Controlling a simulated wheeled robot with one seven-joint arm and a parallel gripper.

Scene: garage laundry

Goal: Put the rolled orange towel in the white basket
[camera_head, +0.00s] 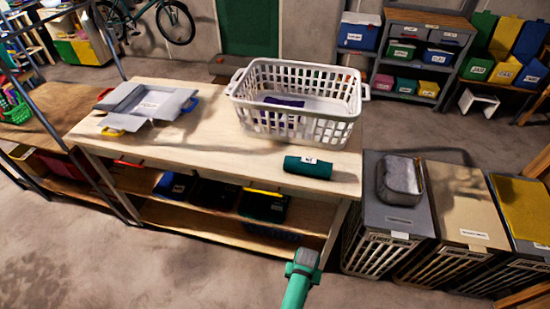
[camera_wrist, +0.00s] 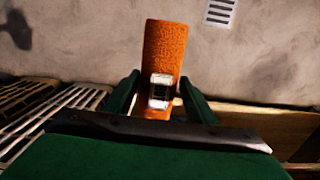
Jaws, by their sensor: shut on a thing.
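The rolled orange towel (camera_wrist: 165,45), with a white label, is between the green fingers of my gripper (camera_wrist: 159,80) in the wrist view. My gripper is shut on the towel near its label and holds it over the floor. The towel cannot be made out in the head view, where part of my green arm (camera_head: 299,285) shows at the bottom, in front of the table. The white basket (camera_head: 345,122) stands upright at the back right of the tabletop. A purple item (camera_head: 284,102) lies inside it.
A rolled dark green towel (camera_head: 308,167) lies on the wooden table (camera_head: 215,150) in front of the basket. Hampers (camera_head: 398,225) stand right of the table, one with a grey pouch (camera_head: 400,180) on top. The tabletop's middle is clear.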

